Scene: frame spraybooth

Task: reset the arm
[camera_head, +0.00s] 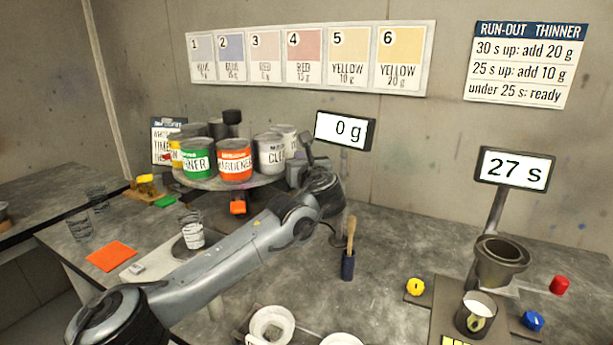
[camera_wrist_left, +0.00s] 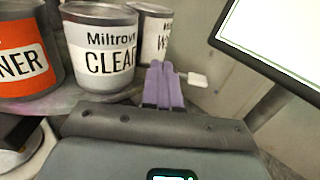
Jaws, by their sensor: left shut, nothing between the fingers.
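My left arm reaches in from the lower left of the head view. Its gripper (camera_head: 308,142) is beside the right side of the round can stand, near the white can lettered CLEAR (camera_head: 271,156). In the left wrist view the purple fingers (camera_wrist_left: 163,88) are together and empty, just right of the CLEAR can (camera_wrist_left: 103,55). They look apart from the can, though the exact gap is hard to tell. My right gripper is not in view.
The can stand (camera_head: 212,184) also holds an orange can (camera_head: 234,164) and a green can (camera_head: 197,159). A display reading 0 g (camera_head: 343,130) is close right of the gripper. A brush pot (camera_head: 348,266), a cup (camera_head: 476,315) and a funnel-shaped cup (camera_head: 500,262) stand further right.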

